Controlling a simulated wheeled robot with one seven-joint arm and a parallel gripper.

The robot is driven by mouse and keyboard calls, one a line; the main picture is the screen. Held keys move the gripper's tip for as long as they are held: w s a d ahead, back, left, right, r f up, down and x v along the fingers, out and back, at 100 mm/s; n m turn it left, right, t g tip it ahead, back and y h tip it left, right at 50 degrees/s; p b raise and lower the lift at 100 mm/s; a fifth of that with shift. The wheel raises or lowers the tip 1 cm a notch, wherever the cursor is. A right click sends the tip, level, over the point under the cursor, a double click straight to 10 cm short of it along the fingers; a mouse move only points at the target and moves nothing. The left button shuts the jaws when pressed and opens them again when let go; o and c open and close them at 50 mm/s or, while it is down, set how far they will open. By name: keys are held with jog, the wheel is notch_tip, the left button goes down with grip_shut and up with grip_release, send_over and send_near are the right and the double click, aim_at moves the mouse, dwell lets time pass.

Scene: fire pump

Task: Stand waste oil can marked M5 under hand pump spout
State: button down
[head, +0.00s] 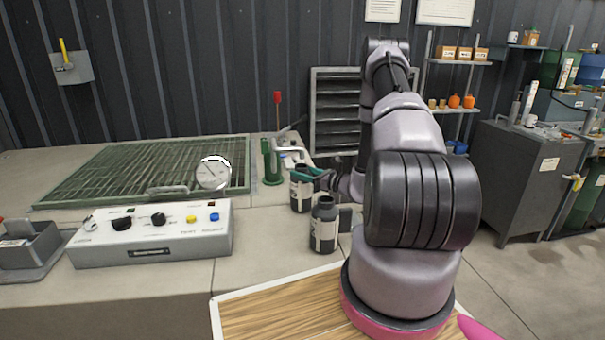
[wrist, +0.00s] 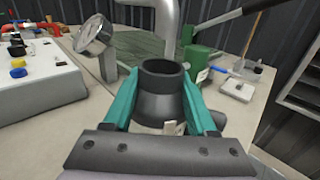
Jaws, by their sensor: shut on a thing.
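A dark can with a pale label (head: 300,194) stands on or just above the bench beside the green hand pump (head: 271,163). My gripper (head: 307,173) is shut on this can, its teal fingers on either side of the neck. In the wrist view the can's open mouth (wrist: 162,70) is upright between the fingers. The pump's grey spout pipe (head: 291,147) is close by. In the wrist view a grey pipe (wrist: 167,25) comes down just beyond the mouth; I cannot tell whether it is over it. A second dark can (head: 324,226) stands nearer. No marking is readable.
A white control box (head: 150,235) and a round gauge (head: 213,173) lie left of the cans. A green grating (head: 140,170) covers the bench behind. A grey bin (head: 28,245) is at far left. A small dark block (head: 345,218) sits right of the nearer can.

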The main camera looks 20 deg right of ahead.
jog(key=shift+f, duration=0.15)
jog(key=shift+c, duration=1)
grip_release()
